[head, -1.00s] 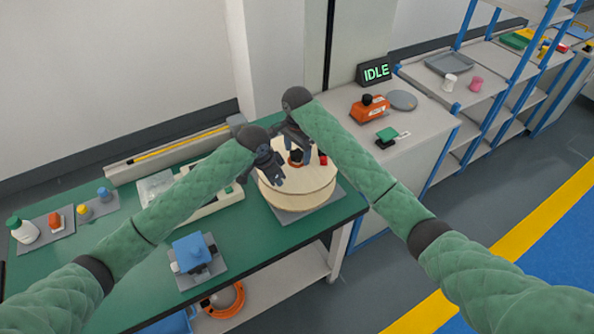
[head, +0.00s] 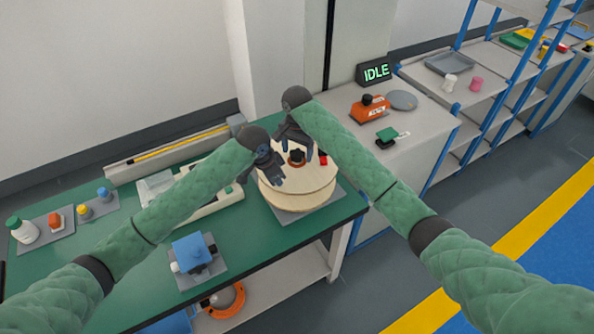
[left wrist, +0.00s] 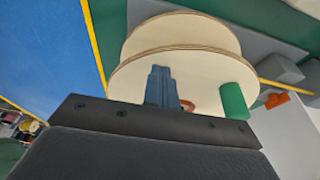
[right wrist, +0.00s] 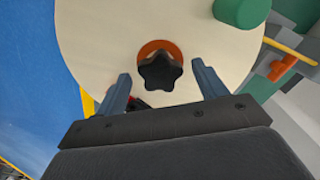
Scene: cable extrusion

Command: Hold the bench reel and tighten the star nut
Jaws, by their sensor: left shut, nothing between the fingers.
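The bench reel (head: 310,197), pale wood with two round flanges, sits on a grey plate at the right end of the green bench. The black star nut (head: 297,157) is at its centre; in the right wrist view the nut (right wrist: 160,74) sits over an orange ring. My left gripper (head: 268,177) is at the reel's left side, its fingers (left wrist: 162,78) shut and empty against the view of the flange. Whether they touch the reel I cannot tell. My right gripper (head: 296,138) is open just behind the nut, its fingertips apart on either side of it in the right wrist view.
A green peg (right wrist: 240,12) stands on the reel's face. To the right are an orange box (head: 370,108), a green button (head: 386,137) and an IDLE sign (head: 374,71).

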